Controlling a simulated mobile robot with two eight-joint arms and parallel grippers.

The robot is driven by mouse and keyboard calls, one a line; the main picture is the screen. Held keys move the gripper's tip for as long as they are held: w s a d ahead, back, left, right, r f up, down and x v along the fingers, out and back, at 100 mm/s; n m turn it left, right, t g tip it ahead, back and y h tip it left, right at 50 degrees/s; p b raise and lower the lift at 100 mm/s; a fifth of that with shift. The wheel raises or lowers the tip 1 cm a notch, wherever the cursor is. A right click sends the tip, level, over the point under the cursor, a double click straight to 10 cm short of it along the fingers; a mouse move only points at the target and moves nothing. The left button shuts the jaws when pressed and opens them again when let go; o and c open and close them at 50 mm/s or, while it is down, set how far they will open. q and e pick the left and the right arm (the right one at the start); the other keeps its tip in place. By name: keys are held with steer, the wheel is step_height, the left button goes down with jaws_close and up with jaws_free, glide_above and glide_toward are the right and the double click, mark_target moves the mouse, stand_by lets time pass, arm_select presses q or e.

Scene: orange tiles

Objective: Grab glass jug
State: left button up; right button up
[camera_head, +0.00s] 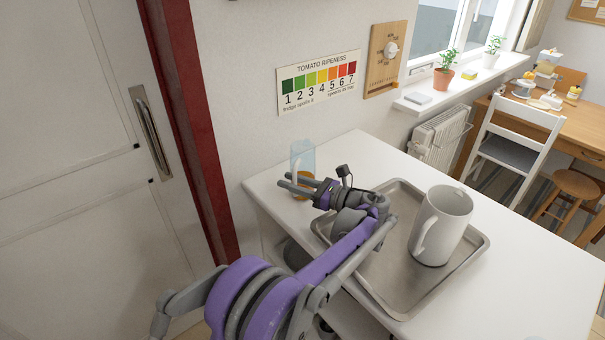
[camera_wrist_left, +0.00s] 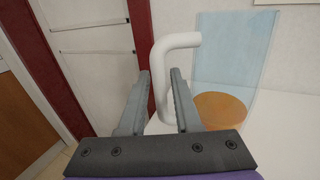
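The glass jug (camera_head: 303,156) stands near the back left corner of the white counter. It is a clear bluish vessel with an orange-brown bottom and a white handle. My left gripper (camera_head: 284,181) is level with the jug at its left side and partly covers it. In the left wrist view the jug's glass body (camera_wrist_left: 235,50) is to the right. Its white handle (camera_wrist_left: 162,85) rises between the two fingers of my left gripper (camera_wrist_left: 160,74). The fingers are open, with visible gaps beside the handle. My right gripper is not in view.
A metal tray (camera_head: 395,300) with a large white mug (camera_head: 441,226) lies on the counter (camera_head: 530,290), under and right of my left arm. A wall stands behind the jug. A door with a red frame (camera_head: 190,120) is at the left. The counter's right front is clear.

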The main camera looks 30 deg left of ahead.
arm_select(q)
steer(key=shift+a, duration=1.2)
steer(key=shift+d, duration=0.1)
jaws_close()
